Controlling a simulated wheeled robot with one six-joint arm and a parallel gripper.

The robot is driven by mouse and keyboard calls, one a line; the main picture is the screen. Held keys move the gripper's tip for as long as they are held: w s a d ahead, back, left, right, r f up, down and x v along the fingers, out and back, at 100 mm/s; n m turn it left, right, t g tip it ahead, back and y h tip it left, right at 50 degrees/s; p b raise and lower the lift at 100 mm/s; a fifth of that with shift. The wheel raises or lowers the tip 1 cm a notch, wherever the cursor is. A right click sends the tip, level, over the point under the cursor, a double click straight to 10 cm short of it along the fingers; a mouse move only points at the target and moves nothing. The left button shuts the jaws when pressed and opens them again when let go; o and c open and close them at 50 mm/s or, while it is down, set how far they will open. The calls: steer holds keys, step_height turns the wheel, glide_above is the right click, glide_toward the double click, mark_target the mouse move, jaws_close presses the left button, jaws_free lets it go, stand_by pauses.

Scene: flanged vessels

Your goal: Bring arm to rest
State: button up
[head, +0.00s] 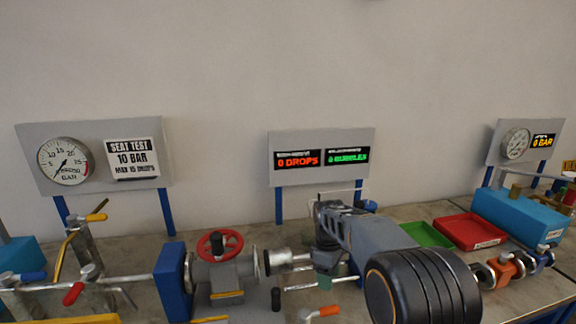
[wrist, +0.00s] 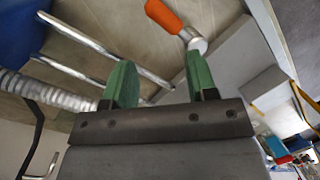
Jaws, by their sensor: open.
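My gripper (wrist: 157,85) shows in the wrist view with two green fingers apart and nothing between them. In the head view my arm reaches over the right-centre of the bench, and its dark rounded link covers part of the bench; the fingers are mostly hidden there. An orange-handled lever (wrist: 168,17) lies beyond the right finger in the wrist view, apart from it. Two metal rods (wrist: 100,45) run behind the fingers; I cannot tell their exact distance.
A valve with a red handwheel (head: 220,245) stands left of my arm, against a blue flange (head: 172,282). A green tray (head: 428,234), a red tray (head: 470,231) and a light-blue box (head: 520,215) are at right. Gauge boards (head: 92,158) stand behind. Space above the bench is clear.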

steer(key=s+d+r+m+t, duration=0.2)
steer(key=s+m, duration=0.4)
steer(key=s, duration=0.4)
steer(key=s+d+r+m+t, duration=0.2)
steer(key=s+m, duration=0.4)
steer(key=s, duration=0.4)
steer(key=shift+s+d+r+t, duration=0.2)
steer(key=shift+d+t, duration=0.35)
steer(key=shift+t, duration=0.35)
